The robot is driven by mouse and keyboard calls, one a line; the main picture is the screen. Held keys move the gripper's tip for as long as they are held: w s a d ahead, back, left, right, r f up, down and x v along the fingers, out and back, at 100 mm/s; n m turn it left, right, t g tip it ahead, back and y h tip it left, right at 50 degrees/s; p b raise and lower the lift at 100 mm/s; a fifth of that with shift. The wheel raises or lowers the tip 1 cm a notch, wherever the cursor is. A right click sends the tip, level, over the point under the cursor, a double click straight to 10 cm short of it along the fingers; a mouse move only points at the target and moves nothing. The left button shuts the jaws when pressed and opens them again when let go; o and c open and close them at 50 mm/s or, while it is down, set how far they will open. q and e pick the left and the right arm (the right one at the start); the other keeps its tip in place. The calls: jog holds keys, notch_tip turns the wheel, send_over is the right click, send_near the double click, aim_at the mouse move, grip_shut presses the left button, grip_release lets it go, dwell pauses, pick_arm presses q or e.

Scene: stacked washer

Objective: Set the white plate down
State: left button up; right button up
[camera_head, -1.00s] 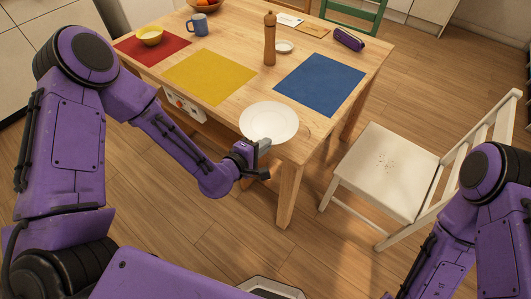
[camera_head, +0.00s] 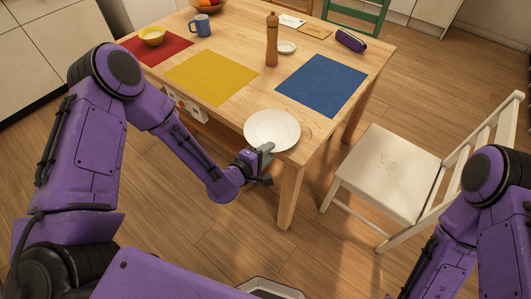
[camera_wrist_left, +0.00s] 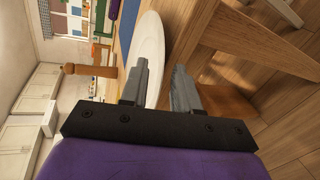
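The white plate (camera_head: 272,130) is at the near right corner of the wooden table (camera_head: 221,53). My left gripper (camera_head: 265,163) is at its near rim. A faint shadow curve shows on the table right of the plate; whether the plate touches the wood I cannot tell. My right gripper is out of view; only its arm shows at the right.
A blue mat (camera_head: 321,85), a yellow mat (camera_head: 212,78) and a red mat (camera_head: 160,54) lie on the table. A pepper mill (camera_head: 271,40), small saucer (camera_head: 286,48), blue mug (camera_head: 200,26) and yellow bowl (camera_head: 152,37) stand farther back. A white chair (camera_head: 388,172) stands at the right.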

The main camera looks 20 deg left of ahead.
pick_arm(q)
jog(key=v, duration=1.2)
jog(key=s+a+f+m+g+y, duration=0.3)
jog(key=s+a+f+m+g, duration=0.1)
jog(key=s+f, duration=0.3)
jog(key=s+a+f+m+g+y, duration=0.3)
jog(key=s+a+f+g, duration=0.2)
jog(key=s+f, duration=0.3)
jog(key=shift+s+f+m+y, duration=0.25)
jog(key=shift+f+m+y, duration=0.15)
jog(key=shift+f, duration=0.4)
jog(key=shift+m+g+y, duration=0.7)
jog(key=shift+y, duration=0.1)
jog(key=s+a, duration=0.2)
jog(key=s, duration=0.1)
jog(key=shift+s+a+f, duration=0.1)
jog(key=shift+a+f, duration=0.15)
jog(key=shift+f, duration=0.15)
grip_shut()
jog(key=shift+s, duration=0.1)
